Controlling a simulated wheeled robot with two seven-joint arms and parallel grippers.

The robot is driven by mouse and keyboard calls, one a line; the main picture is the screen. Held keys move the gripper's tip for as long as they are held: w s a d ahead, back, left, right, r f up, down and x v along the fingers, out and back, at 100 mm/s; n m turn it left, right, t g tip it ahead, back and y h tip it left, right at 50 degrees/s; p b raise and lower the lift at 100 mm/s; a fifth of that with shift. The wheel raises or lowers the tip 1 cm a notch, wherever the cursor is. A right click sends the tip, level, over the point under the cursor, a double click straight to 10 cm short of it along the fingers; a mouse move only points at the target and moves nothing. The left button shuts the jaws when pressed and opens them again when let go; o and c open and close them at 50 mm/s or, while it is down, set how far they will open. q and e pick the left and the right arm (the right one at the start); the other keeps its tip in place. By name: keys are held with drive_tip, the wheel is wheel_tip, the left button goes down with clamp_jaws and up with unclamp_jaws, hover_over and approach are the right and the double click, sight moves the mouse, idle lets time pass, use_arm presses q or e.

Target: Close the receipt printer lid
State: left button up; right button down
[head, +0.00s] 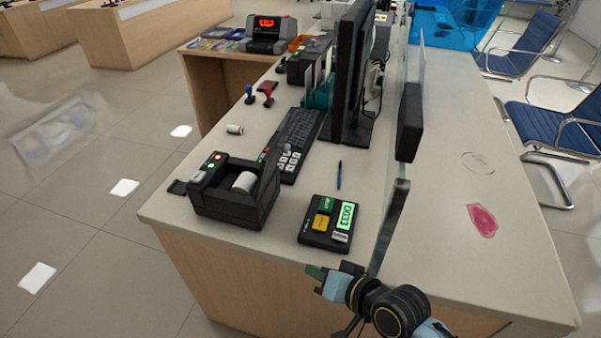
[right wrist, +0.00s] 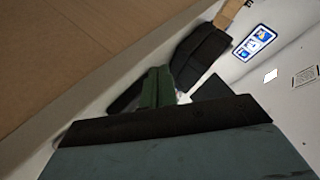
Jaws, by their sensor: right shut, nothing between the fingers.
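The black receipt printer (head: 232,205) stands on the near left part of the counter in the head view. Its white paper roll (head: 244,181) is exposed, so the lid is open. A dark panel, which looks like the raised lid (head: 268,178), stands up at the printer's right side. My right gripper (head: 315,271) is shut and empty, at the counter's front edge, right of and nearer than the printer, well apart from it. Its green fingertips (right wrist: 157,88) show in the right wrist view, with dark boxy shapes beyond that I cannot identify surely. My left gripper is not in view.
A black keypad with a green display (head: 330,224) lies between my right gripper and the printer. A blue pen (head: 339,175), keyboard (head: 297,140) and monitor (head: 352,80) are behind. A clear upright screen (head: 392,215) divides the counter (head: 440,240) to the right.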

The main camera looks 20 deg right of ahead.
drive_tip(key=w+d+r+m+t+h, duration=0.1)
drive_tip(key=w+d+r+m+t, duration=0.1)
drive_tip(key=w+r+m+t, duration=0.4)
drive_tip(key=w+d+r+m+t, duration=0.2)
drive_tip(key=r+m+t, duration=0.1)
drive_tip(key=r+m, duration=0.45)
drive_tip(key=x, duration=0.9)
drive_tip(key=shift+w+a, duration=0.15)
drive_tip(key=shift+w, duration=0.1)
